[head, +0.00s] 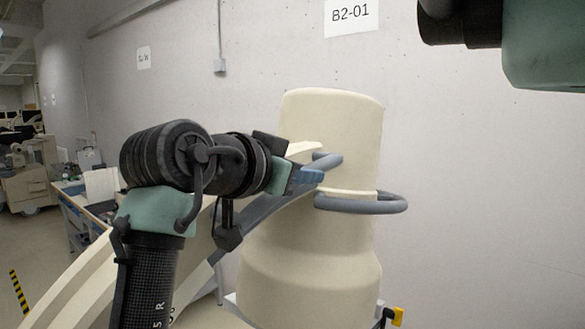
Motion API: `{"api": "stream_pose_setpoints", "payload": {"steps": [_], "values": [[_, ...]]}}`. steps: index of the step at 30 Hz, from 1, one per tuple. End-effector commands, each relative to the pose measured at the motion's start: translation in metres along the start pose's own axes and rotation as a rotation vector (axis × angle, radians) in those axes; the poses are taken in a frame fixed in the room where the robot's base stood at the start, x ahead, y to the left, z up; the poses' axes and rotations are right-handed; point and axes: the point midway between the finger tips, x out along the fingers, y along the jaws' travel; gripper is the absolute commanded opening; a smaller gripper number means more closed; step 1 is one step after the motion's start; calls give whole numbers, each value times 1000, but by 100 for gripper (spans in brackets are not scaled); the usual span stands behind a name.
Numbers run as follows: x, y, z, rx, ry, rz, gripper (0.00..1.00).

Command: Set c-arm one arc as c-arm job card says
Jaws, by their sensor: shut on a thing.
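The c-arm has a cream arc (82,277) rising from the lower left to a large cream cylindrical head (325,240) in the middle of the head view. A grey ring handle (385,206) stands out from the right side of the cylinder. A second grey handle (329,160) sits near the top end of the arc. My gripper (311,175) reaches in from the left, with its blue fingertips closed at this second handle. My wrist hides part of the arc and the fingers' far side. No readable job card shows.
A pale wall stands close behind the c-arm, with a B2-01 sign (351,16) and a smaller sign (144,57). A table (82,213) and other equipment (27,180) stand at the left. A yellow part (398,316) shows at the bottom. Floor is open at the lower left.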

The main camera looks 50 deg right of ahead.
Motion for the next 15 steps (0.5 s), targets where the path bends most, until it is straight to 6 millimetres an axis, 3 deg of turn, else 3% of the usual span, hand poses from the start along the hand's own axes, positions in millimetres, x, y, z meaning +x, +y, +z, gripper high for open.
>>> {"api": "stream_pose_setpoints", "payload": {"steps": [10, 11, 15], "values": [[5, 2, 9, -11, -22, 11, 0], [5, 2, 9, -12, -21, 11, 35], [4, 2, 7, -9, -17, 8, 58]]}}
